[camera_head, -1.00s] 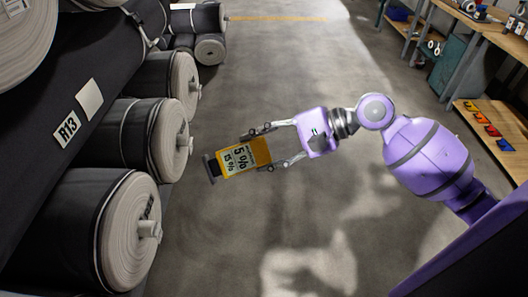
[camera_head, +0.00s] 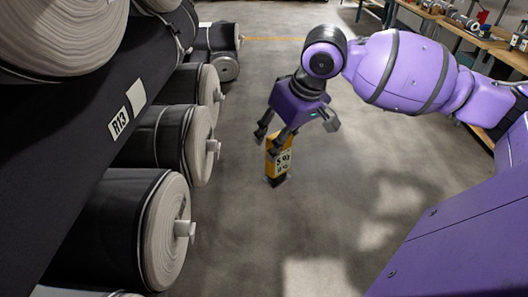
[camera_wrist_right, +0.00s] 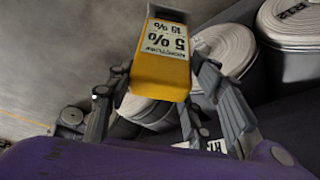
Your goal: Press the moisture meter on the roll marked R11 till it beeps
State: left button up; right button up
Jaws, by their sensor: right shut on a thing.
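The yellow moisture meter (camera_head: 284,160) hangs tilted, with its dark end down, over the aisle. Its label reads 5 % and 15 % in the right wrist view (camera_wrist_right: 160,68). My right gripper (camera_head: 270,140) is shut on the meter, which touches no roll in the head view. A roll marked R12 (camera_wrist_right: 294,22) shows at the upper right of the wrist view. A label (camera_wrist_right: 208,143) below it is partly hidden by a finger. I cannot read R11 on any roll. My left gripper is out of view.
Dark rolls with pale ends and spindles line the left side, such as the near roll (camera_head: 165,232) and the middle roll (camera_head: 200,145). An R13 label (camera_head: 119,122) is on a large dark roll above. Workbenches stand at upper right. The aisle floor (camera_head: 330,220) is clear.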

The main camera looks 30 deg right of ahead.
jog(key=shift+w+d+r+n+t, duration=0.1)
jog(key=shift+w+r+n+t, duration=0.1)
jog(key=shift+r+n+t, duration=0.15)
jog(key=shift+w+d+r, duration=0.1)
jog(key=shift+w, duration=0.15)
jog(key=shift+r+p, duration=0.35)
jog(key=shift+f, duration=0.2)
